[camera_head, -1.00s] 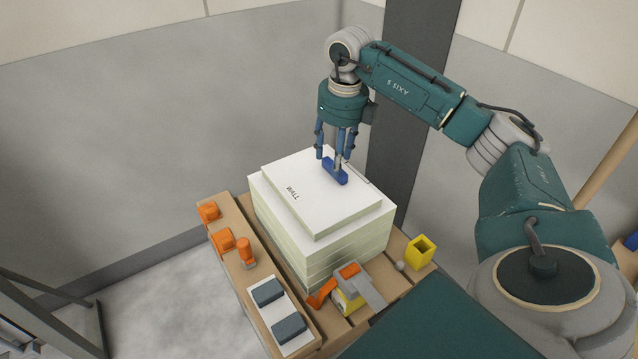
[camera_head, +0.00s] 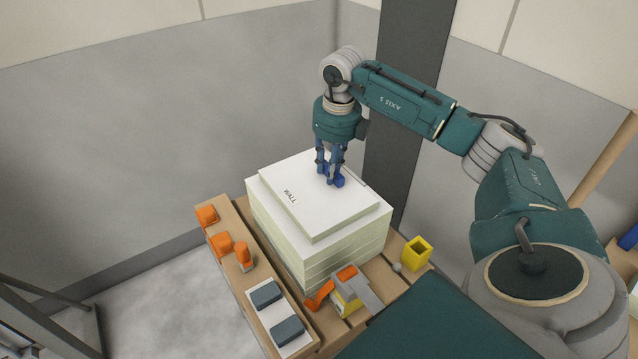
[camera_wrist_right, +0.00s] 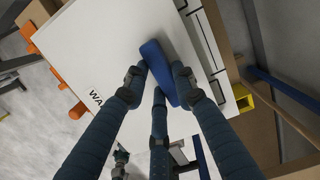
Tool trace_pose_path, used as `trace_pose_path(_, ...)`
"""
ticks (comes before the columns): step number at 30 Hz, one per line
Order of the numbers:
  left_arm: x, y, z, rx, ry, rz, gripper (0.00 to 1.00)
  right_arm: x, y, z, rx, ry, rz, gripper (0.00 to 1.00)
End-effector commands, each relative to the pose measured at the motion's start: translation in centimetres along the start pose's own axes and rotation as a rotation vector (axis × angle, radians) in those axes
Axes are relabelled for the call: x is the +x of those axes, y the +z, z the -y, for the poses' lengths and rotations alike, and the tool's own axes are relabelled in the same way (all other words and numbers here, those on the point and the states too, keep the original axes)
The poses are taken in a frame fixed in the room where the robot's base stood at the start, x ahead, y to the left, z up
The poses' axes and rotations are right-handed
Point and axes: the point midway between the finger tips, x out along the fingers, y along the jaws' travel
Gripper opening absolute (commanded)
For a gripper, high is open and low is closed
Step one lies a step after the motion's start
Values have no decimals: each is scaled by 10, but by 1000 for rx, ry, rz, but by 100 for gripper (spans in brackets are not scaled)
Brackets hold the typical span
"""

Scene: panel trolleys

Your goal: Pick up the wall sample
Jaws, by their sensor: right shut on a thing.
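The wall sample (camera_head: 303,196) is a white panel marked "WALL" lying flat on top of a stack of pale panels. A blue handle block (camera_wrist_right: 157,66) stands on its upper face. My right gripper (camera_head: 330,182) points down over the panel with its fingers around the blue handle, and it is shut on it. In the right wrist view the fingers (camera_wrist_right: 160,92) meet the handle from both sides, and the panel (camera_wrist_right: 110,45) shows behind. The panel still rests on the stack. My left gripper is not in view.
The stack (camera_head: 318,255) sits on a wooden trolley (camera_head: 240,285). Its edge bears orange clamps (camera_head: 221,243) and dark grey blocks (camera_head: 267,294). A dark column (camera_head: 405,100) stands close behind.

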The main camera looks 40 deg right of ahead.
Motion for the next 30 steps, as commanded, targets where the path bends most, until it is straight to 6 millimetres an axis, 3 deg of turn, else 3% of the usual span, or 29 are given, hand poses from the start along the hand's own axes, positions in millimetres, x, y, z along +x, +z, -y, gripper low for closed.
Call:
trace_pose_path(8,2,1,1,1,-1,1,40,-10,3,0,1,1,5,0)
trace_pose_path(13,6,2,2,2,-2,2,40,-33,6,0,0,1,7,0)
trace_pose_path(23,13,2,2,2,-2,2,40,-114,16,-1,-1,4,10,0)
trace_pose_path(30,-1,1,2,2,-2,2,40,-168,21,0,0,0,5,0)
